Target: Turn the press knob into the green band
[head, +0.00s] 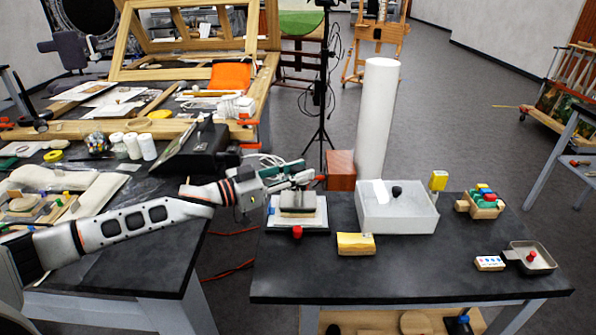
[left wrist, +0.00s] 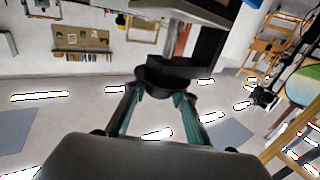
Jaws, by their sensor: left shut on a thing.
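The press (head: 298,203) stands at the left of the near dark table, with a pale base, a grey block and a red ball at its front. My left gripper (head: 302,179) is above the press, its arm coming in from the left. In the left wrist view, my left gripper (left wrist: 162,98) has its two green-sided fingers shut on a dark round knob (left wrist: 165,77), under a grey and black part of the press (left wrist: 195,25). I cannot make out the green band or the knob's angle. My right gripper is not in view.
Right of the press are a reddish-brown block (head: 340,168), a tall white cylinder (head: 377,120) and a white open box (head: 397,218). A yellow sponge-like block (head: 356,244) lies in front. A cluttered bench stands left.

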